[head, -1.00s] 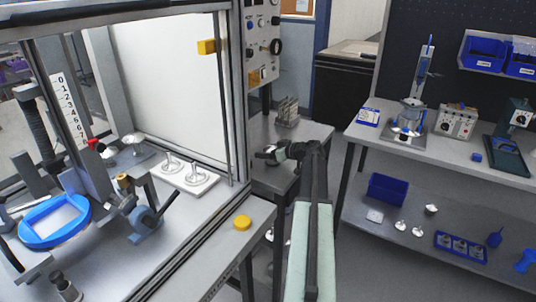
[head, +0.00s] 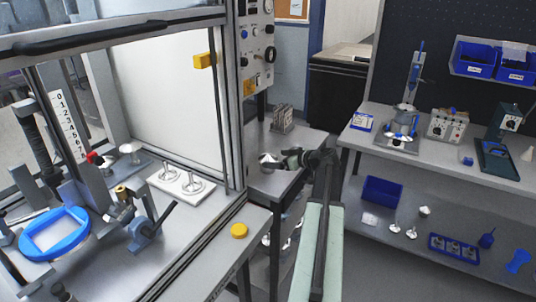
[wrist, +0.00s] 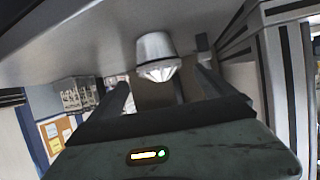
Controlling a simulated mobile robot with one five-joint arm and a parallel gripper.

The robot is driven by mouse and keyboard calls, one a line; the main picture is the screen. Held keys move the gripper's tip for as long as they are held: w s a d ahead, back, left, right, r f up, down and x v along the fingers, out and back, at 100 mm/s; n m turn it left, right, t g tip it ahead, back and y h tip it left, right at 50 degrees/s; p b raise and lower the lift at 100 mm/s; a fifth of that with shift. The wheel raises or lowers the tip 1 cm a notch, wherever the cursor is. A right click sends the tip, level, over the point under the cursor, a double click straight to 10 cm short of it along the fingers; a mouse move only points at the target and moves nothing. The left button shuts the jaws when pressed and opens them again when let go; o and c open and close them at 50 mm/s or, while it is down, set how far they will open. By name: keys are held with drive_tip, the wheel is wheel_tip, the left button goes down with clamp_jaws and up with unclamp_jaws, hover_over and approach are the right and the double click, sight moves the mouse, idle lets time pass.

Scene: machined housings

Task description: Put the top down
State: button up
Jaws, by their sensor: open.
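A silver metal top (head: 268,161) with a rounded, faceted end stands on the small grey bench (head: 262,185) in the middle of the head view. My gripper (head: 286,161) is beside it on the right, low over the bench. The top also shows in the wrist view (wrist: 157,57), resting against the grey bench surface, which lies along the upper part of that view. My gripper's dark fingers (wrist: 165,90) are apart, with the top beyond and between their ends. My gripper is open and empty. I cannot tell whether a fingertip touches the top.
A grey slotted rack (head: 282,119) stands at the bench's back. A framed press cabinet with a blue ring (head: 52,235) and a white plate (head: 181,184) is at left. A yellow button (head: 239,231) is on its front ledge. A workbench (head: 430,158) is at right.

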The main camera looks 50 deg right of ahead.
drive_tip(key=v, duration=0.3)
drive_tip(key=shift+s+r+p, duration=0.1)
drive_tip(key=shift+r+p, duration=0.05)
drive_tip(key=shift+p, duration=0.2)
drive_tip(key=shift+s, duration=0.1)
idle(0.5)
drive_tip(key=shift+s, duration=0.1)
idle(0.4)
